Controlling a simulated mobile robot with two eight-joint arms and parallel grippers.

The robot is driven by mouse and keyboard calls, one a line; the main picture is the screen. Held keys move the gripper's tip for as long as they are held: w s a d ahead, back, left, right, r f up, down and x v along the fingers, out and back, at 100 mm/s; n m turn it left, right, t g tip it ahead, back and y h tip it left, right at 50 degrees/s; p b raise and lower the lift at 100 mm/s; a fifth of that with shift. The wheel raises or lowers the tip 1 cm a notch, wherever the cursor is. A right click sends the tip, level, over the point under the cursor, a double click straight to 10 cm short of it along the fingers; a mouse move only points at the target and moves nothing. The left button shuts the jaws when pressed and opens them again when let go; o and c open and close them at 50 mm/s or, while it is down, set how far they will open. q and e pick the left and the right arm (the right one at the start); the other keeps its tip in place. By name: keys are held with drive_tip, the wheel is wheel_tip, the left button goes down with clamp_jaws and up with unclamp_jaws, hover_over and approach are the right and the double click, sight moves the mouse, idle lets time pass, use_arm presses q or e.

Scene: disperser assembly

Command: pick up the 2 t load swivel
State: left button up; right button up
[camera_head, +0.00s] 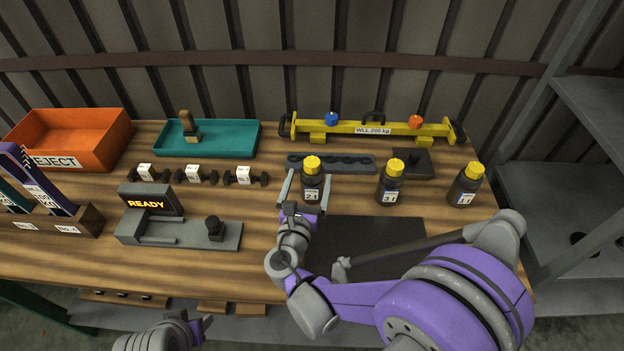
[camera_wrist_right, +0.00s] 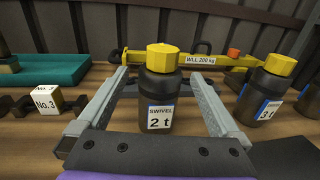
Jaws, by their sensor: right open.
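The 2 t load swivel is a dark bottle-shaped body with a yellow cap (camera_head: 312,176), upright on the wooden table. In the right wrist view the swivel (camera_wrist_right: 158,92) carries a white and blue label reading "SWIVEL 2 t". My right gripper (camera_head: 304,188) is open, with one finger on each side of the swivel; the right wrist view shows gaps between the fingers (camera_wrist_right: 158,95) and its body. My left gripper (camera_head: 198,326) is low at the bottom edge, and its jaws do not show clearly.
A 3 t swivel (camera_head: 390,185) and another labelled swivel (camera_head: 466,186) stand to the right. A grey rack (camera_head: 345,170) and yellow beam (camera_head: 350,131) lie behind. Small labelled weights (camera_head: 245,177) are to the left, near a grey READY device (camera_head: 185,233). A dark mat (camera_head: 400,230) lies in front.

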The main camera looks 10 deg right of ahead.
drive_tip(key=x, duration=0.6)
drive_tip(key=shift+w+d+f+p, duration=0.2)
drive_tip(key=shift+w+d+p, duration=0.05)
drive_tip(key=shift+w+p, duration=0.15)
drive_tip(key=shift+s, duration=0.15)
drive_tip(key=c, duration=0.3)
clamp_jaws()
